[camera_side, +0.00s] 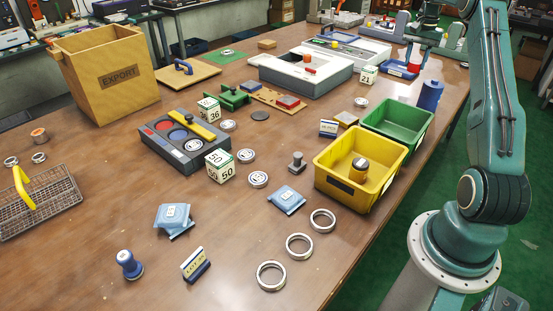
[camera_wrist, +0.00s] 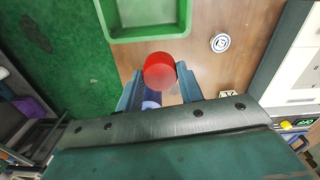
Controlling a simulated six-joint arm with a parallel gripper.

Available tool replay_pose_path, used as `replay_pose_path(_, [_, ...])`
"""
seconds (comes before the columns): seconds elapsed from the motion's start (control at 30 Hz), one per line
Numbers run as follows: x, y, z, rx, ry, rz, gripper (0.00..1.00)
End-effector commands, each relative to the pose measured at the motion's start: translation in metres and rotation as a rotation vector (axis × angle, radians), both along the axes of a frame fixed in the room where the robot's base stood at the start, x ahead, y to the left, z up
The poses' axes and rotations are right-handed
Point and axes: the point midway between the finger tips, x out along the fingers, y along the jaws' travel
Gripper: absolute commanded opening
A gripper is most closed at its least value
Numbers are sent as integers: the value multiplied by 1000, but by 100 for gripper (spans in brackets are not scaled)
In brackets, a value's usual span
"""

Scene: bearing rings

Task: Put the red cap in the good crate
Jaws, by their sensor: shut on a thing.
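My gripper (camera_wrist: 160,82) is shut on the red cap (camera_wrist: 160,70), which shows as a round red top between the two blue-grey fingers in the wrist view. In the side view the cap (camera_side: 413,68) is small at the upper right, at the end of my arm near the table's right edge. The green crate (camera_wrist: 150,38) lies ahead of the cap in the wrist view, with its visible inside empty. The same green crate (camera_side: 398,125) stands behind the yellow crate (camera_side: 360,170) in the side view. I cannot read which crate is marked good.
A blue cylinder (camera_side: 430,95) stands beside the green crate, near the table edge. A bearing ring (camera_wrist: 220,43) lies right of the green crate. White equipment (camera_side: 305,70) is at the back; several rings lie in front.

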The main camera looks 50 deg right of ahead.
Motion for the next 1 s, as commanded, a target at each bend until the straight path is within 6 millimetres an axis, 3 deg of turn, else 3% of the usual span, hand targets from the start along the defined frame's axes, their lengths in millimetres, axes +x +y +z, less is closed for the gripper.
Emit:
replay_pose_path(0.7, [-21, 99, -1, 1, 0, -4, 16])
replay_pose_path(1.0, [-27, 117, -3, 0, -1, -4, 16])
